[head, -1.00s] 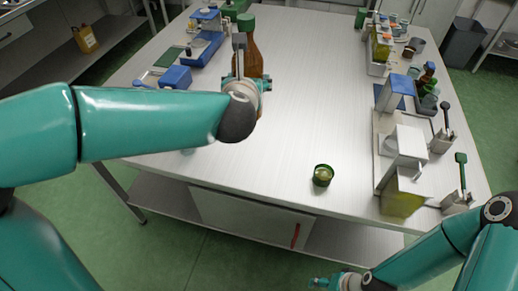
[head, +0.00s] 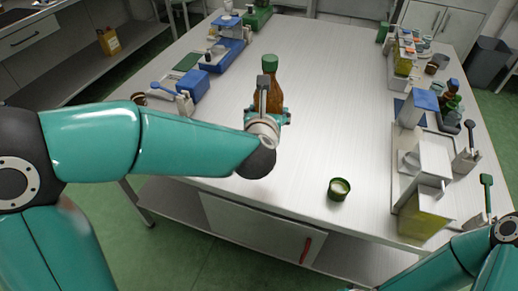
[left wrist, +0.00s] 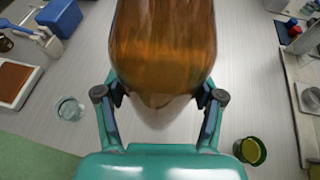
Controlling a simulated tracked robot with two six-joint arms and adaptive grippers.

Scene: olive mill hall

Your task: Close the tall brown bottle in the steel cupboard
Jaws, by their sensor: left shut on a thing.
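The tall brown bottle (head: 273,88) has a green cap (head: 270,62) and stands about upright at the table's left centre. My left gripper (head: 268,117) is shut on its lower part. In the left wrist view the brown bottle (left wrist: 163,40) fills the space between the fingers (left wrist: 160,98). I cannot tell whether its base touches the table. The steel cupboard (head: 250,228) is under the table's front edge, its door with a red handle (head: 306,250) looking shut. Part of my right arm is at the lower right; its gripper is out of frame.
A small green round container (head: 339,189) stands on the table (head: 310,110) near the front edge. Blue and white devices (head: 222,50) line the left side. A white stand (head: 425,165), bottles and brushes crowd the right side. The table's middle is clear.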

